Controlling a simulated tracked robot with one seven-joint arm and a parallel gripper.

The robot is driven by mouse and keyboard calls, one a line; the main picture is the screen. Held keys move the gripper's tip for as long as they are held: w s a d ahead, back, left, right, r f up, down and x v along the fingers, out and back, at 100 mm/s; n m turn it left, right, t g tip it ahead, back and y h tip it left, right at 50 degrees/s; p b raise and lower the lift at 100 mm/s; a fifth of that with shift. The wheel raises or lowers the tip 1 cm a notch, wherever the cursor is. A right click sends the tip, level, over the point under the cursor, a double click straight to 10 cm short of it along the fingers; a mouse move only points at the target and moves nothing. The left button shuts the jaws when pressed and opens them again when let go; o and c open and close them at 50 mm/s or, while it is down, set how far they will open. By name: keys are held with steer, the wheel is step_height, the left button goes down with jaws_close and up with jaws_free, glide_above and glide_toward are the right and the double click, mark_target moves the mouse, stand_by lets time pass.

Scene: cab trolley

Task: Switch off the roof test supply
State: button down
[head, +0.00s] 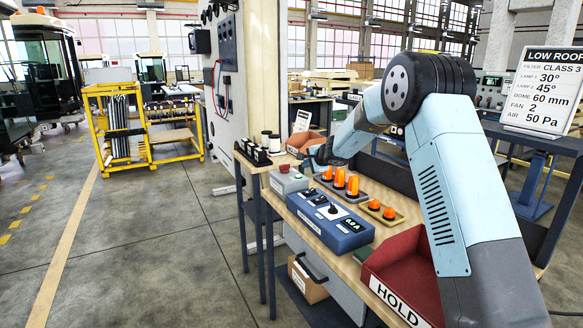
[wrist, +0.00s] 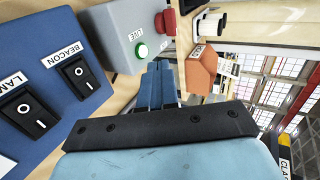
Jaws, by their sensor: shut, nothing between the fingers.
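The blue supply box (head: 330,222) stands on the bench with rocker switches, a black knob and a small display. In the wrist view, its rockers marked BEACON (wrist: 78,75) and LAMP (wrist: 28,112) show at the left. A grey box (head: 288,182) with a red button (head: 284,169) stands behind it. In the wrist view, the grey box (wrist: 122,30) has a lit green lamp (wrist: 141,50) with a label that seems to read LIVE, and the red button (wrist: 165,22). My gripper (wrist: 162,72) is shut and empty, pointing towards the grey box; contact cannot be told.
Orange beacons (head: 352,186) stand in trays right of the blue box. A red HOLD bin (head: 400,268) is at the front right. An orange bin (head: 304,140) and dark-topped cylinders (head: 258,154) are at the back. Open floor (head: 130,240) lies left.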

steer(key=shift+w+f, duration=0.1)
stand_by(0.3)
glide_toward(288, 167)
steer(key=w+f, duration=0.1)
steer(key=w+a+f, duration=0.1)
steer(key=f, duration=0.1)
steer(key=shift+a+f, duration=0.1)
steer(key=shift+a, duration=0.1)
steer(key=shift+w+a, duration=0.4)
steer(key=shift+w, duration=0.25)
steer(key=shift+w+a, duration=0.45)
steer(key=shift+w, duration=0.2)
